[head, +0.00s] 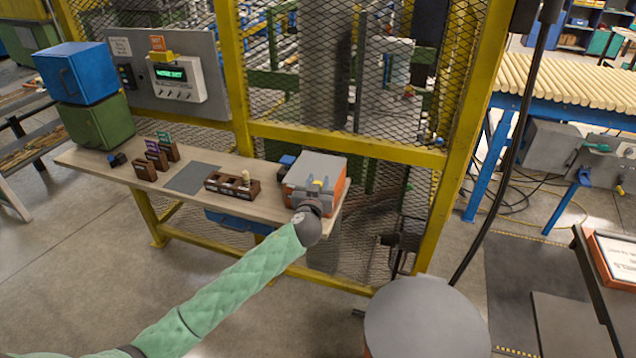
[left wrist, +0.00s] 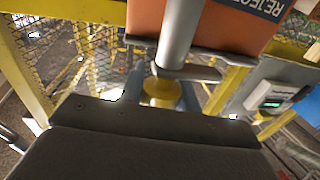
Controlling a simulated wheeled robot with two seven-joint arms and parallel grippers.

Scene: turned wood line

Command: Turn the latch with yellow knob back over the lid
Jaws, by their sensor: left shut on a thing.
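An orange box (head: 339,193) with a grey lid (head: 318,166) stands at the right end of the workbench. The box's orange face with a dark "REJECT" label (left wrist: 262,8) shows at the top of the left wrist view. The latch's yellow knob (left wrist: 158,91) is in the middle of that view, just beyond the dark gripper body, beside a grey bar (left wrist: 180,35). My left gripper (head: 312,203) is at the box's near side and is shut on the yellow knob. The gripper hides part of the latch in the head view. My right gripper is not in view.
The wooden workbench (head: 268,203) also holds a dark wooden rack (head: 232,187), a grey mat (head: 193,178) and several labelled wooden blocks. A yellow-framed mesh fence (head: 345,141) stands close behind. A round grey top (head: 425,318) is at the front right.

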